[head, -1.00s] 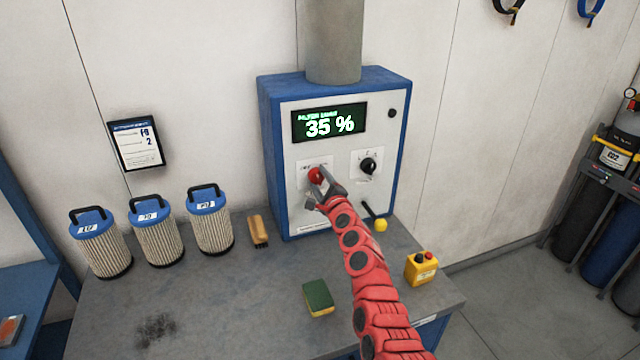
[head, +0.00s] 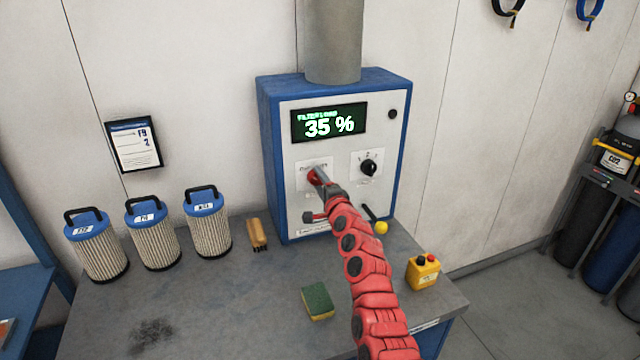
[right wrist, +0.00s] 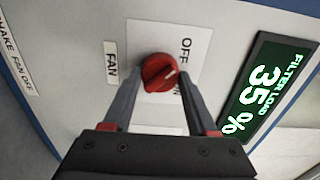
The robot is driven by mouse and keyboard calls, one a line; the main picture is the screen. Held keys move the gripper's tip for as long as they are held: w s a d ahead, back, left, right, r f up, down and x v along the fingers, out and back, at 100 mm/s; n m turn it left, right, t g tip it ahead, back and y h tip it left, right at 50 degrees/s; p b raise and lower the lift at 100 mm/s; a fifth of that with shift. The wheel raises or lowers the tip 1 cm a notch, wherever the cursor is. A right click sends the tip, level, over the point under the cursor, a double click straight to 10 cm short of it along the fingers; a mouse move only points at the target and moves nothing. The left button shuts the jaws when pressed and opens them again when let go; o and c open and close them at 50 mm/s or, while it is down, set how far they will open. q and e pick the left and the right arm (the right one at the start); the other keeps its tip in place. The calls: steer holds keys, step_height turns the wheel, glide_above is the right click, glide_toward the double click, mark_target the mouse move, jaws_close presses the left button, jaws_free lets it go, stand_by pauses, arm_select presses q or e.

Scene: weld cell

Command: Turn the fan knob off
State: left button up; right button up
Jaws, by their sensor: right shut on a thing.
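My right gripper (right wrist: 160,78) is shut on the knob, one finger on each side. In the head view my right gripper (head: 320,177) largely hides the knob (head: 313,173). My left gripper is not in view.
The box (head: 275,150) has a green 35 % display (head: 329,123), a black selector knob (head: 368,167) and a red lever (head: 313,217) below. On the bench stand several filters (head: 153,235), a brush (head: 257,233), a sponge (head: 318,301) and a yellow button box (head: 423,271).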

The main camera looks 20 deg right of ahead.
stand_by(0.3)
steer(key=o, duration=1.4)
steer(key=shift+c, duration=0.2)
steer(key=shift+s, duration=0.5)
steer(key=s+b, duration=0.4)
steer(key=s, duration=1.2)
steer(key=shift+s+d, duration=0.2)
steer(key=shift+d, duration=0.05)
steer(key=shift+f, duration=0.1)
